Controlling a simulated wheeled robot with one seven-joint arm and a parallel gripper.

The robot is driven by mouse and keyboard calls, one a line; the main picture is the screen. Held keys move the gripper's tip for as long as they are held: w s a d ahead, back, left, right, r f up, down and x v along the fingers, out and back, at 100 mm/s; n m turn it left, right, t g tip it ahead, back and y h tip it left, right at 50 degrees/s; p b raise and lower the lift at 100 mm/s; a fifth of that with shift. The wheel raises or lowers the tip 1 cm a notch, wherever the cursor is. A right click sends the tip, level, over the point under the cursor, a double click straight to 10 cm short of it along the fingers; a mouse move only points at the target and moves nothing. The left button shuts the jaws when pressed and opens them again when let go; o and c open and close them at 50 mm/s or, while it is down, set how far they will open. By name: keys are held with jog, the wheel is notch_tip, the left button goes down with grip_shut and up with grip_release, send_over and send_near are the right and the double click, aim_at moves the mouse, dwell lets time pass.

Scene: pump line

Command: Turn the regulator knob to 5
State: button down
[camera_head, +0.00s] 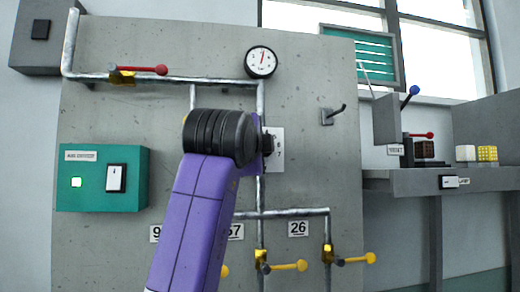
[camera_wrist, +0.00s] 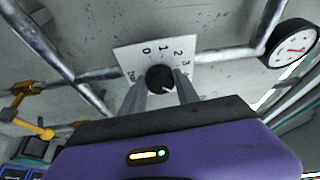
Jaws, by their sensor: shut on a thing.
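The regulator knob (camera_wrist: 158,74) is a small dark round knob on a white number plate (camera_wrist: 125,53). In the wrist view 0, 1, 2 and 3 show around its upper side; the lower numbers are hidden by my gripper. A pale mark seems to show at the knob's lower right; I cannot tell which number it faces. My gripper (camera_wrist: 161,86) has one finger on each side of the knob and is shut on it. In the head view my arm hides the knob, and only the right part of the plate (camera_head: 278,158) shows, with 6 and 7.
A round gauge with a red needle (camera_head: 262,62) sits above the plate. Pipes cross the grey panel, with a red-handled valve (camera_head: 141,70) at upper left and yellow-handled valves (camera_head: 289,265) below. A green switch box (camera_head: 130,195) is left; a hook (camera_head: 334,112) is right.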

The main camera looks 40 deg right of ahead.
jog(key=shift+d+f, duration=0.1)
jog(key=c, duration=0.9)
grip_release()
jog(key=b+v, duration=0.2)
jog(key=v, duration=0.6)
jog(key=shift+w, duration=0.1)
